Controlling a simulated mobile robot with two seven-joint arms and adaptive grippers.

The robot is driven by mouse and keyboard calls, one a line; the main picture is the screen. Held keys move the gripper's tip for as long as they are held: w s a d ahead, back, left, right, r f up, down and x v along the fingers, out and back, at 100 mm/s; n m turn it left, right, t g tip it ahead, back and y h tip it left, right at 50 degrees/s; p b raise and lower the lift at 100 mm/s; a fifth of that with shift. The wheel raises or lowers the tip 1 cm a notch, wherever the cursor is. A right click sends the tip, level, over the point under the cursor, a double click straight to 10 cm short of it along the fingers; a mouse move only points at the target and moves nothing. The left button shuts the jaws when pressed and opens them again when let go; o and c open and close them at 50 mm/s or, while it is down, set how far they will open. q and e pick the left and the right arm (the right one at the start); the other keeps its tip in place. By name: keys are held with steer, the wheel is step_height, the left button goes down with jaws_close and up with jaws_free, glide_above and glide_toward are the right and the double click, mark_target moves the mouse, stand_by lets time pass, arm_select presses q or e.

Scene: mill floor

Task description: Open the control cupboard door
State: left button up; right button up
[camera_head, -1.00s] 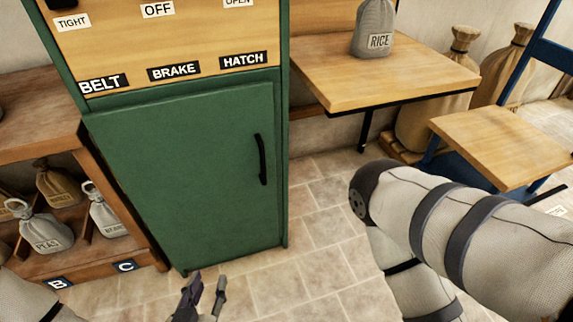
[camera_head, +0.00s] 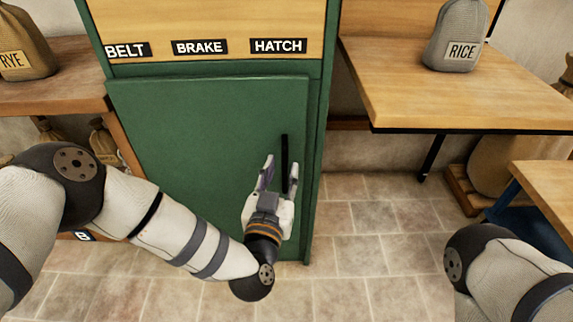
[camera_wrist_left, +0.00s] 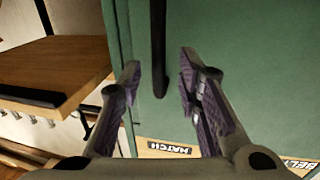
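The control cupboard is green, and its door (camera_head: 190,120) looks shut in the head view. A black vertical bar handle (camera_head: 285,152) sits near the door's right edge. My left gripper (camera_head: 280,174) is open in front of the lower part of the handle, fingers pointing up toward it. In the left wrist view the handle (camera_wrist_left: 158,45) hangs between the two spread fingers (camera_wrist_left: 161,82), with gaps visible on both sides. The fingers do not look closed on it. My right gripper is out of view; only part of the right arm shows at bottom right.
Above the door is a wooden panel with BELT, BRAKE and HATCH labels (camera_head: 278,46). A wooden table (camera_head: 440,100) with a RICE sack (camera_head: 456,38) stands right of the cupboard. A shelf (camera_head: 60,98) with a RYE sack (camera_head: 22,45) stands left. Tiled floor in front is clear.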

mark_target(284, 165)
arm_select(q)
steer(key=w, duration=0.3)
steer(key=shift+w+d+b, duration=0.15)
steer(key=shift+d+b, duration=0.15)
steer(key=shift+d, duration=0.1)
steer(key=shift+c, duration=0.2)
jaws_close()
